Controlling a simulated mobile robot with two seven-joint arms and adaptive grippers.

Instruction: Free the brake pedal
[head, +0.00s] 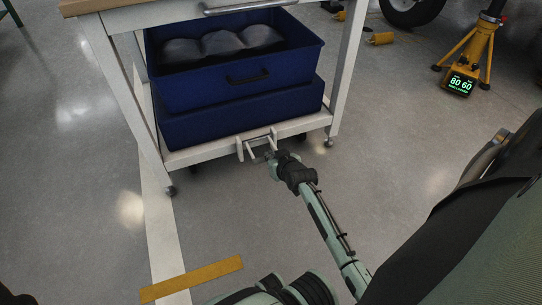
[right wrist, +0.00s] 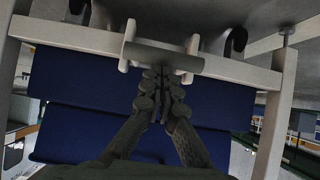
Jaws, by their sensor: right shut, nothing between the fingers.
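The brake pedal (right wrist: 165,58) is a grey plate between two pale brackets on the cart's low front rail. In the head view the brackets (head: 240,149) stick out of the rail, with the pedal (head: 251,150) between them. My right gripper (head: 270,157) is at the pedal, its arm reaching in from the lower right. In the right wrist view the gripper (right wrist: 163,80) has its fingers together, empty, with the tips at the plate's edge. I cannot tell whether they touch it. My left gripper is not in view.
The white cart (head: 205,151) carries two stacked blue bins (head: 240,110), the upper one holding dark rounded items. A caster (head: 170,191) stands at its front left corner. A yellow stand (head: 480,45) with a lit display is at the back right. The floor around the cart is mostly clear.

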